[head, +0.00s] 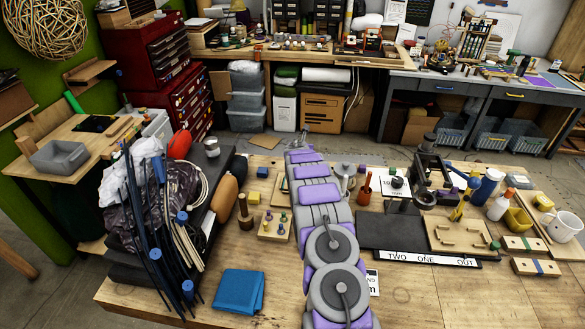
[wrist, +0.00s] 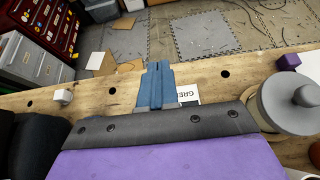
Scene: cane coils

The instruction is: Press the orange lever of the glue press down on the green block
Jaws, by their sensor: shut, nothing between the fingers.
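My gripper (wrist: 157,70) is shut and empty, with its blue-grey fingers together over the far edge of the wooden bench in the wrist view. In the head view my purple and grey arm reaches forward over the bench, with the gripper end (head: 299,132) at the far edge. A black stand-like device (head: 428,168) stands to the right of the arm, apart from it; I cannot tell whether it is the glue press. I cannot make out an orange lever. A small green piece (head: 495,245) lies by a wooden board; I cannot tell if it is the green block.
A grey lidded pot (wrist: 292,108) stands right of the gripper, and a purple block (wrist: 289,62) lies beyond it. A white card (wrist: 188,94) lies by the fingers. Black-wrapped bundles and cane (head: 160,210) crowd the bench's left. A blue cloth (head: 239,291) lies in front.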

